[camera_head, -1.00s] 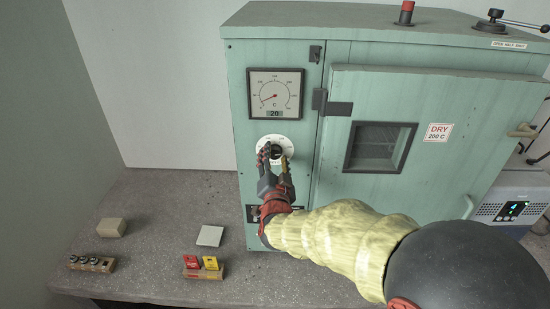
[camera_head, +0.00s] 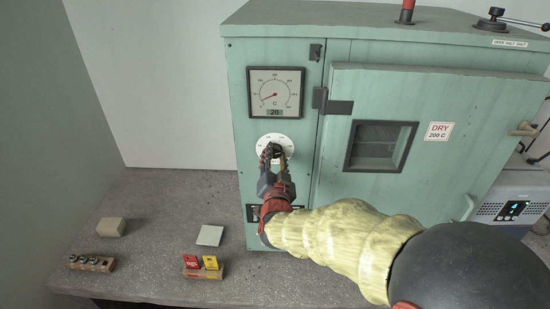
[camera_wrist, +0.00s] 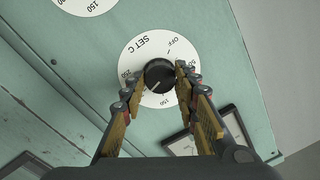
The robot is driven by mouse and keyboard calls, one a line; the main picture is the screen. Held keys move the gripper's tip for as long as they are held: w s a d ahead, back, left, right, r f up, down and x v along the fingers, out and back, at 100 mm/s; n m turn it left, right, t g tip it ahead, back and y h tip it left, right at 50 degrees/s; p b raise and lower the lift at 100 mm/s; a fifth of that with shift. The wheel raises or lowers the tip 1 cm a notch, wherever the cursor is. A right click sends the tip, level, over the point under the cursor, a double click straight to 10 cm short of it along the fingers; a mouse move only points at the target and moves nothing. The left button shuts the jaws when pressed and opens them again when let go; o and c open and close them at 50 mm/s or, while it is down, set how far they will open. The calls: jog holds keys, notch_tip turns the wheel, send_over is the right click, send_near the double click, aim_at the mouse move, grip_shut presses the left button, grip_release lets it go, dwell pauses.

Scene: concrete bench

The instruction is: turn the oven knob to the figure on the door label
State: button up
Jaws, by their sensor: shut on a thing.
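The oven's dark round knob (camera_wrist: 159,74) sits on a white dial plate (camera_wrist: 139,55) marked SET C, OFF and figures including 150 and 250. My gripper (camera_wrist: 158,75) is shut on the knob, one finger on each side. A light mark on the knob points toward the lower left in the wrist view; its exact figure is unclear. In the head view my gripper (camera_head: 275,157) covers most of the knob below the dial plate (camera_head: 286,138). The oven door label (camera_head: 439,132) reads DRY 200 C. The gauge (camera_head: 275,93) above has a small display reading 20.
On the bench (camera_head: 150,230) at left stand a beige block (camera_head: 111,227), a pale flat square (camera_head: 210,235), a holder with red and yellow pieces (camera_head: 203,274) and a rack of small round pieces (camera_head: 90,264). A device with a lit screen (camera_head: 515,209) stands right of the oven.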

jog(key=o, duration=1.2)
jog(key=shift+c, duration=0.2)
jog(key=shift+s, duration=0.15)
jog(key=s, duration=1.1)
jog(key=shift+s+d, duration=0.15)
jog(key=shift+s, duration=0.2)
